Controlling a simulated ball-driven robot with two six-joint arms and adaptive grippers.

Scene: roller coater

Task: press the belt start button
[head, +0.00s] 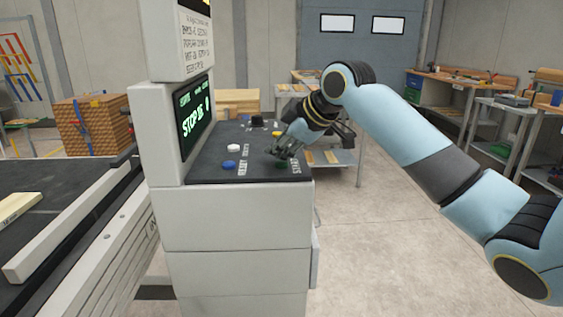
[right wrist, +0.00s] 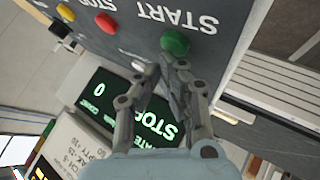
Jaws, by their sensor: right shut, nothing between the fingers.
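The green start button (right wrist: 174,42) sits on the dark console panel (head: 213,172) beside the word START. In the head view the green button (head: 281,164) shows at the panel's front right, partly under my fingers. My right gripper (head: 284,150) is shut and empty, reaching down from the right over that part of the panel. In the right wrist view its fingertips (right wrist: 166,70) are right beside the green button; I cannot tell whether they touch it. The console screen (head: 196,117) shows green text beginning "STOP" and a 0. My left gripper is not in view.
A red button (right wrist: 105,22) and a yellow button (right wrist: 66,12) are on the same panel. White (head: 233,148) and blue (head: 228,164) buttons stand left of my gripper. A conveyor (head: 95,215) with a wooden board (head: 14,207) is at left. Floor at right is clear.

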